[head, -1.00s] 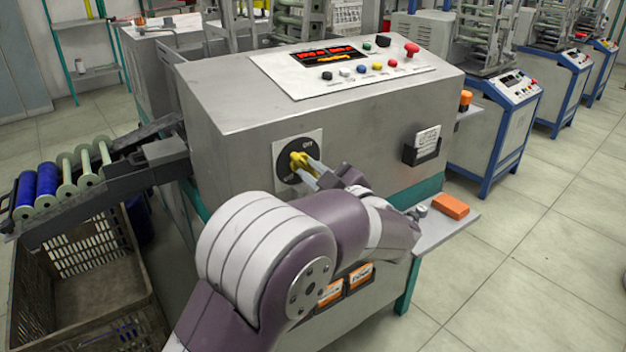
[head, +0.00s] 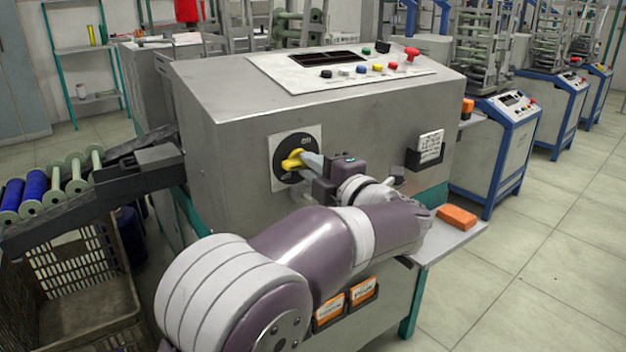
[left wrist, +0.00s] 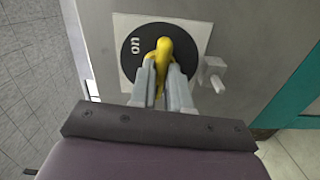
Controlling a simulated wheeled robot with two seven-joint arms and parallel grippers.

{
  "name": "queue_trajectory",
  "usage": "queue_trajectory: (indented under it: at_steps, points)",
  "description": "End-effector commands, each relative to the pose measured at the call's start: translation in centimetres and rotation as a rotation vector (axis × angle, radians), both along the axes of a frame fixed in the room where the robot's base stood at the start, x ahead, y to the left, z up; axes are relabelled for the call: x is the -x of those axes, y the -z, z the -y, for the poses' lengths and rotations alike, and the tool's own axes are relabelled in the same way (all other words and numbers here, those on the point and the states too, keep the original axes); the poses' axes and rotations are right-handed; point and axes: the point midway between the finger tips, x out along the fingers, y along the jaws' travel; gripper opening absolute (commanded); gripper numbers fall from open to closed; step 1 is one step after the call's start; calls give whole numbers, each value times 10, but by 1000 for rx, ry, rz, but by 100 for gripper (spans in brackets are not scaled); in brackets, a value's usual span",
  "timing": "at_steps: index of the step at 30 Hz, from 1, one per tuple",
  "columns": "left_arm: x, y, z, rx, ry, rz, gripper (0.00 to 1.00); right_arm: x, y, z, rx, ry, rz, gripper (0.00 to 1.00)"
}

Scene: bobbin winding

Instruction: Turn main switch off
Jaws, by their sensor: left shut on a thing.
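The main switch has a yellow handle (head: 291,160) on a round black disc (head: 287,174) set in a white square plate on the front of the grey winding machine (head: 235,160). My left gripper (head: 302,161) is at the handle, shut on it. The left wrist view shows the yellow handle (left wrist: 163,55) between the two grey fingers of the left gripper (left wrist: 164,84), with "on" lettering on the disc left of it. The machine's display (head: 330,59) on the top panel is dark. My right gripper is in neither view.
Coloured buttons and a red mushroom button (head: 412,54) are on the top panel. An orange block (head: 457,217) lies on the right side shelf. A black card holder (head: 424,157) is right of the switch. A crate (head: 75,280) stands below the bobbin rack at left.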

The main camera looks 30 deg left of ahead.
Motion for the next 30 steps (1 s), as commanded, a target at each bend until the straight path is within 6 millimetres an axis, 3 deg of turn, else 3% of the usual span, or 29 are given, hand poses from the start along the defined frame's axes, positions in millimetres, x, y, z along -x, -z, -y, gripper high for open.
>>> queue_trajectory:
  at_steps: [7,24,25,27,30]
  points:
    - [0,3,0,40,0,70,0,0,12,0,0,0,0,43]
    - [0,2,0,54,0,95,0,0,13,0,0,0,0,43]
    - [0,2,0,54,0,95,24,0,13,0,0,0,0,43]
    - [0,1,0,53,0,95,43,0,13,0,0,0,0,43]
    - [0,1,0,52,0,96,43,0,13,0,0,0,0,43]
